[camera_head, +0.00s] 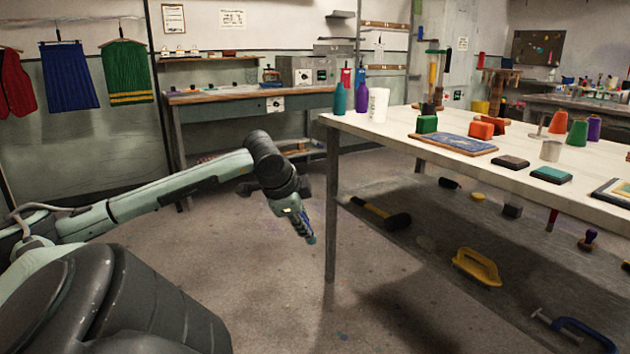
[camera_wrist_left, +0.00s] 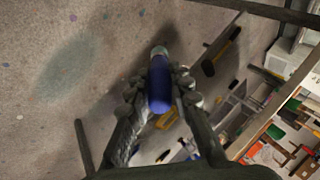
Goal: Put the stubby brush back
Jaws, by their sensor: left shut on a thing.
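My left gripper (camera_head: 301,226) hangs over open floor, left of the long white table (camera_head: 350,126) and below its top, fingers pointing down. It is shut on a short, dark blue cylindrical thing (camera_wrist_left: 159,84), probably the stubby brush. In the left wrist view the thing is between the two fingers (camera_wrist_left: 158,92), with a pale grey part at its far end. In the head view little of it shows past the fingertips; its bristles cannot be made out. My right gripper is not in view.
A mallet (camera_head: 392,219), yellow frame (camera_head: 477,266) and blue clamp (camera_head: 572,328) lie below. The table leg (camera_head: 331,210) stands right of my gripper.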

